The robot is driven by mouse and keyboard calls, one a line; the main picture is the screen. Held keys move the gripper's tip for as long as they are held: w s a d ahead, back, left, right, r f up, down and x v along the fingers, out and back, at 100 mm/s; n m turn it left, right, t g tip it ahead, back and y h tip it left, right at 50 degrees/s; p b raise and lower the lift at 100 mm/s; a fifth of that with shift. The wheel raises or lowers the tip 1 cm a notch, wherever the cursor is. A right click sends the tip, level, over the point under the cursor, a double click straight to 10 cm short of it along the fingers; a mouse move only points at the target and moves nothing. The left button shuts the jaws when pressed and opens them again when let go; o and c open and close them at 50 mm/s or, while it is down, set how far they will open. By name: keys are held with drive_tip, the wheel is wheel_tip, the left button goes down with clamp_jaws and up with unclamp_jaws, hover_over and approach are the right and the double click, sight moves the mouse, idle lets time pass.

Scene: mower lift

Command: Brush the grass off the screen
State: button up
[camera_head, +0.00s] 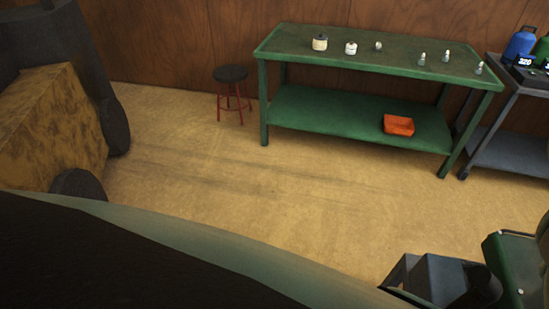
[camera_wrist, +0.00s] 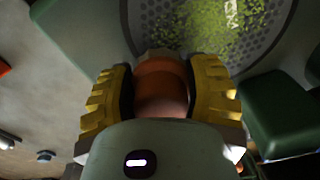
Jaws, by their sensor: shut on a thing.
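In the wrist view my gripper (camera_wrist: 162,75) has two yellow ridged fingers shut on an orange-brown rounded handle (camera_wrist: 162,92). The handle appears to belong to the brush, but no bristles show. Beyond the fingertips is the dark, rounded, mesh-like screen (camera_wrist: 160,22) with pale lettering. Green grass bits (camera_wrist: 205,30) are scattered over its middle and right part. The held thing overlaps the screen's lower edge in the picture; whether they touch I cannot tell. Neither the screen nor the gripper's fingers can be made out in the head view.
A green bench (camera_head: 350,106) against the wood wall carries small jars and fittings, with an orange-red item (camera_head: 398,125) on its lower shelf. A stool (camera_head: 230,76) and a grey cart (camera_head: 505,150) flank it. A worn yellow machine (camera_head: 50,125) stands left. The middle floor is clear.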

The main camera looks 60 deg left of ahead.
drive_tip(key=shift+w+f+b, duration=0.1)
drive_tip(key=shift+f+b, duration=0.4)
drive_tip(key=shift+f, duration=0.1)
drive_tip(key=shift+a, duration=0.1)
